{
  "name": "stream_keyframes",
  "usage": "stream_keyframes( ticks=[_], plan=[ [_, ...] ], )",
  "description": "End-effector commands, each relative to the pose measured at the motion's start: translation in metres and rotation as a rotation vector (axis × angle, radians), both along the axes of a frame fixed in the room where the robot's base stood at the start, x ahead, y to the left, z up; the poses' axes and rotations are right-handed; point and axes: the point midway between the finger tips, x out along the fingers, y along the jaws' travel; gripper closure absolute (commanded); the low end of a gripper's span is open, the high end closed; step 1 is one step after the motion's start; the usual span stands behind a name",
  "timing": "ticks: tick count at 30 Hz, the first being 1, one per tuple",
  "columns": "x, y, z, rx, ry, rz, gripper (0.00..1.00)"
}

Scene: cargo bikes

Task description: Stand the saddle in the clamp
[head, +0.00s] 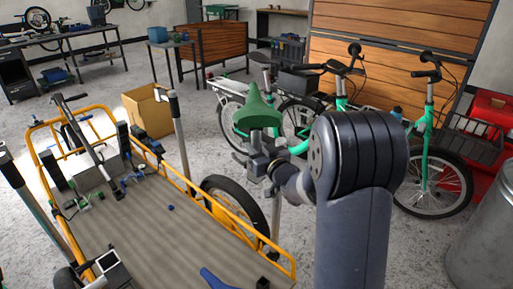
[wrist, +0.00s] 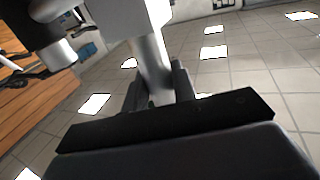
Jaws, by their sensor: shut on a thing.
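The green saddle (head: 257,112) is upright in the head view, above the cargo bike's right side, in front of the parked bikes. My gripper (head: 262,168) is just below it, at the end of my dark arm. In the wrist view my gripper (wrist: 158,95) is shut on a silver post, which looks like the saddle's seat post (wrist: 152,62). A pale grey block (wrist: 145,18) and a dark cylinder show above it; they may be part of the clamp. I cannot tell whether the post is inside the clamp. The saddle's green top is not in the wrist view.
A yellow-framed cargo bike (head: 150,240) with a flat grey bed fills the lower left. A metal upright (head: 181,135) stands at its far side. A cardboard box (head: 150,110) is behind it. Green bikes (head: 425,165) stand behind my arm. A metal bin (head: 485,240) is at right.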

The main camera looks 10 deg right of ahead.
Motion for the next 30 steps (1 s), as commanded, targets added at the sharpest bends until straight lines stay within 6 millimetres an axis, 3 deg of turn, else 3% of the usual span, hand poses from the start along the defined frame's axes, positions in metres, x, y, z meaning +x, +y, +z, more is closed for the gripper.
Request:
stream_keyframes(
  ticks=[11,12,18,21,30],
  plan=[
    [0.0003,0.0000,-0.0014,0.000,-0.004,0.000,1.00],
    [0.0003,0.0000,-0.0014,0.000,-0.004,0.000,0.71],
    [0.0002,0.0001,-0.0023,0.001,-0.002,0.000,0.55],
    [0.0001,0.0000,-0.0026,0.000,-0.001,0.000,0.49],
    [-0.0054,-0.0022,-0.0044,-0.001,0.002,-0.001,0.49]
  ],
)
